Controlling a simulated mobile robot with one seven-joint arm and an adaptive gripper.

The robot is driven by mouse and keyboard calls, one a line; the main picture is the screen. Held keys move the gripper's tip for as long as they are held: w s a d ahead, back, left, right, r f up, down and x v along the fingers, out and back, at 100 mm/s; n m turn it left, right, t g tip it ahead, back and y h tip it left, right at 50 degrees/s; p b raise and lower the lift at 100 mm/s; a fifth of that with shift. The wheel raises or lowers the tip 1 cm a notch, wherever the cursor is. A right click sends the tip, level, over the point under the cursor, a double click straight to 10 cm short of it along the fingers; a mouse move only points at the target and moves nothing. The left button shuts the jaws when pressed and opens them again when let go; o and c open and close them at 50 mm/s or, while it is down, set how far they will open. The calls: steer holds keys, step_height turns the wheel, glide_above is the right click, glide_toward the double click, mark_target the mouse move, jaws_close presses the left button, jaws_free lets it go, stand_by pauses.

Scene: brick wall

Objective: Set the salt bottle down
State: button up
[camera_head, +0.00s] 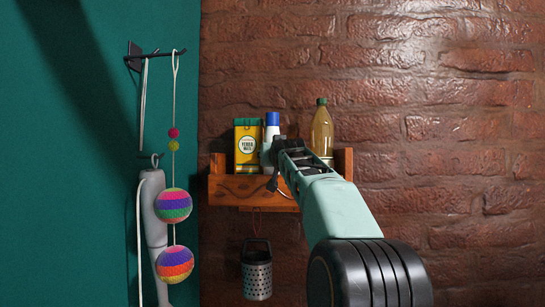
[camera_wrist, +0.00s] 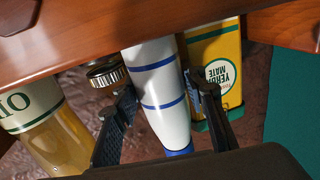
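The salt bottle is white with blue bands and a blue cap. In the head view the salt bottle (camera_head: 271,128) stands upright at the shelf, right of the yellow yerba mate box. In the wrist view, which is upside down, the salt bottle (camera_wrist: 158,92) lies between the fingers of my gripper (camera_wrist: 160,88), one on each side and seemingly touching it. Its base is hidden behind the shelf's front board. My gripper (camera_head: 276,158) reaches in at the shelf front in the head view and covers the bottle's lower part.
The wooden shelf (camera_head: 229,188) is on the brick wall. The yerba mate box (camera_head: 248,148) and an oil bottle (camera_head: 322,130) flank the salt. A metal-lidded item (camera_wrist: 104,73) is close to one finger. A grater (camera_head: 257,277) hangs below; striped balls (camera_head: 173,206) hang left.

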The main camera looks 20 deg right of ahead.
steer(key=o, duration=0.3)
steer(key=shift+o, duration=0.2)
steer(key=s+a+b, duration=0.2)
steer(key=s+b, duration=0.3)
steer(key=s, duration=0.6)
steer(key=shift+s+a+r, duration=0.15)
steer(key=shift+s+a, duration=0.05)
steer(key=shift+s, duration=0.2)
